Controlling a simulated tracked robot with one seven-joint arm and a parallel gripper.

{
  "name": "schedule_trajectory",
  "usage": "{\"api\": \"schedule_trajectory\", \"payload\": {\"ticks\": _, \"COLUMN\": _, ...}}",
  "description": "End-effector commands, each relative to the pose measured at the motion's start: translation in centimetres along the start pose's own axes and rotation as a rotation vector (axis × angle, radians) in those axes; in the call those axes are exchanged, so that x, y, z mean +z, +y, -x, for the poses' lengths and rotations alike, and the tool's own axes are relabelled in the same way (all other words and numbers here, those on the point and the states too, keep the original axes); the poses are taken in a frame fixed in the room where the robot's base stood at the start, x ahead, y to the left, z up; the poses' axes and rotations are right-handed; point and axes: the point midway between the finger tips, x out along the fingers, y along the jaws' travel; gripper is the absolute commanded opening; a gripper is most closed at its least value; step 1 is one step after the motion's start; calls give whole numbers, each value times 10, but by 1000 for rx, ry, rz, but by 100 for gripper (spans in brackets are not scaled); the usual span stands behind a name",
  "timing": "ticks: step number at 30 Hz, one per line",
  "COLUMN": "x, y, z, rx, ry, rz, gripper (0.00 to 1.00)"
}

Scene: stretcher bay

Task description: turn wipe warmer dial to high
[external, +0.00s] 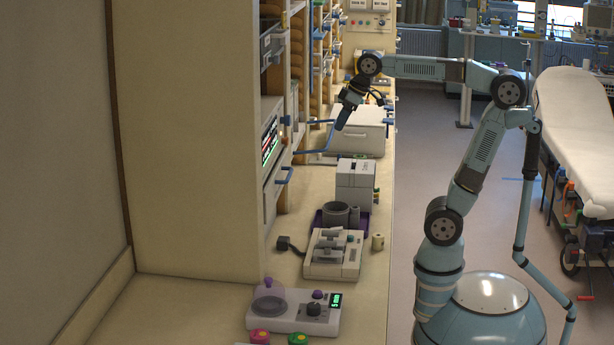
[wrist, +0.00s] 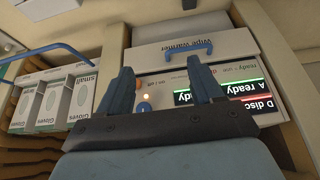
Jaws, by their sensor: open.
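The wipe warmer (wrist: 165,57) is a pale unit with its name on the front and a blue bar handle (wrist: 190,49). Its panel shows between my fingers in the wrist view, with lit green and red display lines (wrist: 222,90). My gripper (wrist: 162,62) is open and empty, in front of the panel. In the external view my gripper (external: 342,121) hangs over the counter, right of the lit panel (external: 270,140).
Glove boxes (wrist: 52,100) stand left of the warmer in the wrist view. Below the arm, the counter holds a white box (external: 357,137), a grey-white device (external: 355,185) and a device with a green display (external: 300,308). A stretcher (external: 575,125) stands at the right. Floor between is clear.

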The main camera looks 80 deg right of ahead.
Motion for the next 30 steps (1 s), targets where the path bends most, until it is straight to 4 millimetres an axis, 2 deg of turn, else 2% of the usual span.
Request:
{"api": "schedule_trajectory", "payload": {"ticks": 1, "x": -21, "y": 7, "z": 5, "rx": 1, "ry": -5, "rz": -2, "gripper": 65}}
{"api": "schedule_trajectory", "payload": {"ticks": 6, "x": -81, "y": 30, "z": 23, "rx": 1, "ry": -23, "rz": -1, "gripper": 65}}
{"api": "schedule_trajectory", "payload": {"ticks": 9, "x": -111, "y": 44, "z": 30, "rx": 0, "ry": -32, "rz": 1, "gripper": 65}}
{"api": "schedule_trajectory", "payload": {"ticks": 13, "x": -141, "y": 59, "z": 36, "rx": 0, "ry": -42, "rz": 5, "gripper": 65}}
{"api": "schedule_trajectory", "payload": {"ticks": 18, "x": -159, "y": 69, "z": 41, "rx": 0, "ry": -48, "rz": 10, "gripper": 65}}
{"api": "schedule_trajectory", "payload": {"ticks": 22, "x": -162, "y": 70, "z": 36, "rx": -1, "ry": -50, "rz": 11, "gripper": 65}}
{"api": "schedule_trajectory", "payload": {"ticks": 26, "x": -161, "y": 70, "z": 23, "rx": -2, "ry": -52, "rz": 11, "gripper": 65}}
{"api": "schedule_trajectory", "payload": {"ticks": 30, "x": -160, "y": 70, "z": -1, "rx": -2, "ry": -52, "rz": 11, "gripper": 65}}
